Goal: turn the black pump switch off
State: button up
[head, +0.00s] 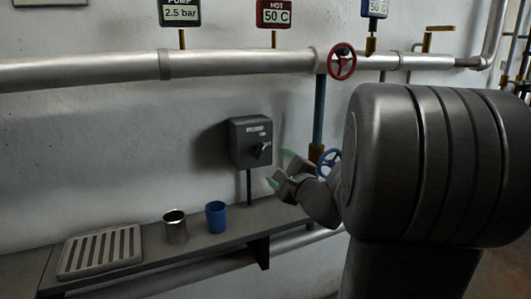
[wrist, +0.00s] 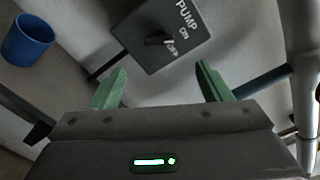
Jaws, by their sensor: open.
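The black pump switch (head: 262,149) is a small lever knob on the front of a dark grey box (head: 250,133) on the wall. In the wrist view the knob (wrist: 157,39) sits on the box face beside the words PUMP, ON and OFF. Its pale-marked end lies near the ON and OFF lettering; I cannot tell surely which one it points at. My gripper (head: 278,167) is just right of and below the box. Its green fingers (wrist: 160,80) are apart and empty, with the knob ahead between their lines, not touched.
A shelf (head: 200,243) below carries a blue cup (head: 216,218), a metal cup (head: 175,227) and a slatted tray (head: 100,250). A vertical pipe (head: 319,112) with a blue valve wheel (head: 329,160) stands close right of my gripper. A red wheel (head: 342,61) is above.

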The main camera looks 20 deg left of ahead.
aim_at(261, 152)
jog(key=p+x, duration=0.1)
jog(key=x, duration=1.1)
jog(key=shift+c, duration=0.2)
jog(key=shift+f, duration=0.1)
jog(key=c, duration=0.9)
